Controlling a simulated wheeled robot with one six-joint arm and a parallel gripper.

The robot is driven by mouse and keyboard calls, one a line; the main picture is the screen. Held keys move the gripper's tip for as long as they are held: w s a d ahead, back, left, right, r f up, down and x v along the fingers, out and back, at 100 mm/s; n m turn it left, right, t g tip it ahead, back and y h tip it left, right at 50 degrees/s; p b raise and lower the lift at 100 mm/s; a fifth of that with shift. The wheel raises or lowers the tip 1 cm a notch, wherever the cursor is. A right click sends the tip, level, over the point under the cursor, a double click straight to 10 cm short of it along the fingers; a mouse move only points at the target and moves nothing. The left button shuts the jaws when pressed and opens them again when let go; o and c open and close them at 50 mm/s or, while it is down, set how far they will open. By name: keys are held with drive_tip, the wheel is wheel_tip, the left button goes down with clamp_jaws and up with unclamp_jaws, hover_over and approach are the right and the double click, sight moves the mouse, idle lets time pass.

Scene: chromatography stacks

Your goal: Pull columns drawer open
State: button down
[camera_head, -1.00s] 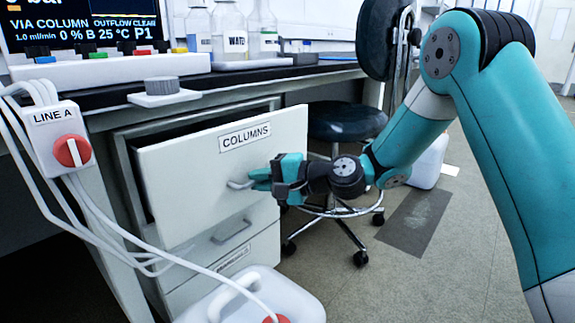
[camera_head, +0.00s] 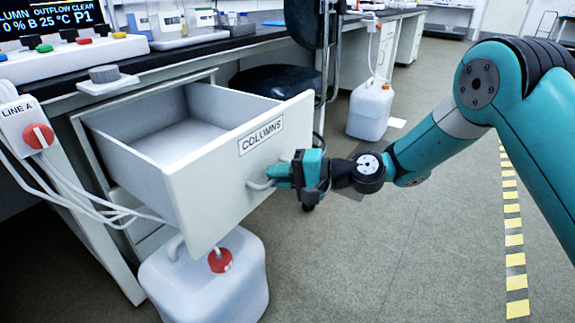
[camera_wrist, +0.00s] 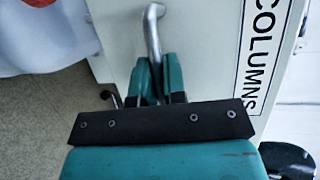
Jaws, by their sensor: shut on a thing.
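The columns drawer (camera_head: 215,190) is pulled out from under the bench in the head view, with its pale, bare-looking inside showing. Its front carries the COLUMNS label (camera_head: 261,136). My gripper (camera_head: 276,176) is shut on the drawer's handle (camera_head: 258,184) at the right side of the front. In the wrist view the handle (camera_wrist: 153,38) is a grey bent bar running down between my gripper's teal fingers (camera_wrist: 158,80). The COLUMNS label (camera_wrist: 268,50) stands to the right there.
A white jug (camera_head: 205,285) with a red cap stands on the floor below the drawer. A dark stool (camera_head: 275,80) is behind it. Tubes hang from the LINE A box (camera_head: 30,130) at left.

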drive_tip(key=shift+s+d, duration=0.2)
drive_tip(key=shift+d, duration=0.1)
drive_tip(key=c, duration=1.2)
unclamp_jaws()
drive_tip(key=shift+d, duration=0.1)
drive_tip(key=p+v, duration=0.5)
drive_tip(key=v, duration=1.2)
drive_tip(key=shift+w+d, duration=0.1)
drive_tip(key=shift+w, duration=0.05)
